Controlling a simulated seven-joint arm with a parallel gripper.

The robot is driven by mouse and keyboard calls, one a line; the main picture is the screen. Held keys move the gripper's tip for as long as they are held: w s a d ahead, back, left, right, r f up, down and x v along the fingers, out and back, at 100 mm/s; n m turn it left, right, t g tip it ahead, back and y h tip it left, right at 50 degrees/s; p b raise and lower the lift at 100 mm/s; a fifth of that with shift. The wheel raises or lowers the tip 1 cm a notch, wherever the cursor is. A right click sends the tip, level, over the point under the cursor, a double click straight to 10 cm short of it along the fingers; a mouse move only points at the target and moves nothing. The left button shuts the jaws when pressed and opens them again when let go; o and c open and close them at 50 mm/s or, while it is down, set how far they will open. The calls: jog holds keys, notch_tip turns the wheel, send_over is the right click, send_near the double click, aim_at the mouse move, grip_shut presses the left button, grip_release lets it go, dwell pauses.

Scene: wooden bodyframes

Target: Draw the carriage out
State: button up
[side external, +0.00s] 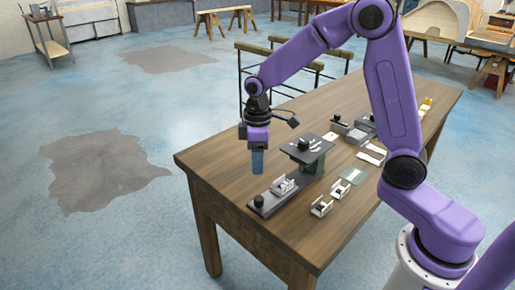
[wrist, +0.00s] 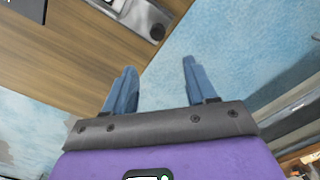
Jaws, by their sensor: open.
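What looks like the carriage is a small pale metal block (side external: 283,186) on a dark flat rail (side external: 268,206) near the table's left end. A black round knob (side external: 258,201) stands at the rail's near left end. In the wrist view, part of a grey metal piece with a round knob (wrist: 157,32) shows at the top; I cannot tell how much of the carriage is there. My gripper (side external: 257,171) points down above the table's left edge, apart from the rail. Its blue fingers are spread and empty in the wrist view (wrist: 160,72).
A dark raised plate (side external: 307,148) on a green stand is just behind the rail.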

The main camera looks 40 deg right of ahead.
jog(key=shift+r, duration=1.35)
jog(key=shift+s+a, duration=0.1)
jog(key=s+d+r+n, duration=0.2)
jog(key=s+n, duration=0.1)
jog(key=s, duration=2.5)
jog(key=shift+s+n, duration=0.25)
jog(key=shift+n, duration=0.05)
